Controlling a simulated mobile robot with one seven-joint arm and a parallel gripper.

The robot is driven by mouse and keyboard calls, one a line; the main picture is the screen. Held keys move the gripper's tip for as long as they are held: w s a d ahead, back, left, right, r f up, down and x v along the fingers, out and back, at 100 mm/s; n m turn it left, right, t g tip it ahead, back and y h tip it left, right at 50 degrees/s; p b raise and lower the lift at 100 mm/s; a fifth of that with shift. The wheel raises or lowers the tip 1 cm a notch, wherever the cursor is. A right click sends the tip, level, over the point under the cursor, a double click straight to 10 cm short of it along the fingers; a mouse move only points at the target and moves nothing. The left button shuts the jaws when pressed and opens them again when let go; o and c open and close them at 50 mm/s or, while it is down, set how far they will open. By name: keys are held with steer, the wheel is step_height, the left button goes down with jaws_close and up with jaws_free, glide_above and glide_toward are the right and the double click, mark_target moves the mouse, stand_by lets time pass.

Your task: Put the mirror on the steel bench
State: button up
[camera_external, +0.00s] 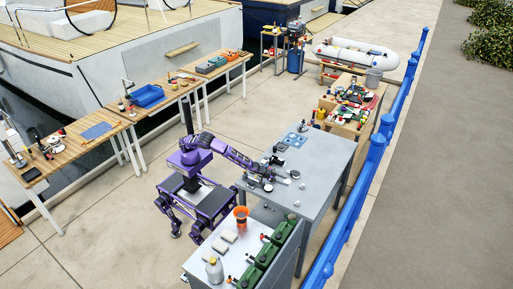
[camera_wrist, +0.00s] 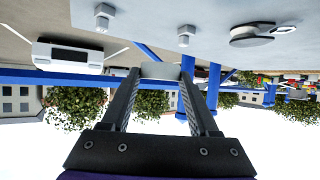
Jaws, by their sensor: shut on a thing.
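The steel bench (camera_external: 318,160) is the grey table to the right of my body in the external view. Its grey top (camera_wrist: 215,12) shows upside down along the upper part of the wrist view. My gripper (camera_external: 270,180) is over the bench's left part. In the wrist view my gripper (camera_wrist: 160,82) is shut on a small pale grey piece (camera_wrist: 160,70) between its fingertips. Most of that piece is hidden, and I cannot tell for sure that it is the mirror. I cannot tell its height above the bench top.
Two bolt-like pieces (camera_wrist: 103,16) and a round dark-rimmed fitting (camera_wrist: 250,36) lie on the bench top. A blue sheet (camera_external: 295,139) lies at its far end. Green cans (camera_external: 265,256) and an orange funnel (camera_external: 241,212) stand on the nearer bench. A blue railing (camera_external: 375,150) runs along the right.

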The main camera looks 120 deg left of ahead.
steer(key=w+d+f+m+t+h+b, duration=0.1)
steer(key=w+d+f+m+h, duration=0.15)
steer(key=d, duration=1.05)
steer(key=m+h+b, duration=0.4)
steer(key=b, duration=0.1)
glide_above(235, 251)
steer(key=shift+t, duration=0.4)
step_height(235, 251, down, 9)
steer(key=shift+s+a+f, duration=0.1)
steer(key=shift+f, duration=0.05)
steer(key=shift+f+b, duration=0.75)
steer(key=shift+f, duration=1.6)
steer(key=shift+f, duration=0.1)
steer(key=shift+f, duration=0.15)
steer(key=o, duration=1.4)
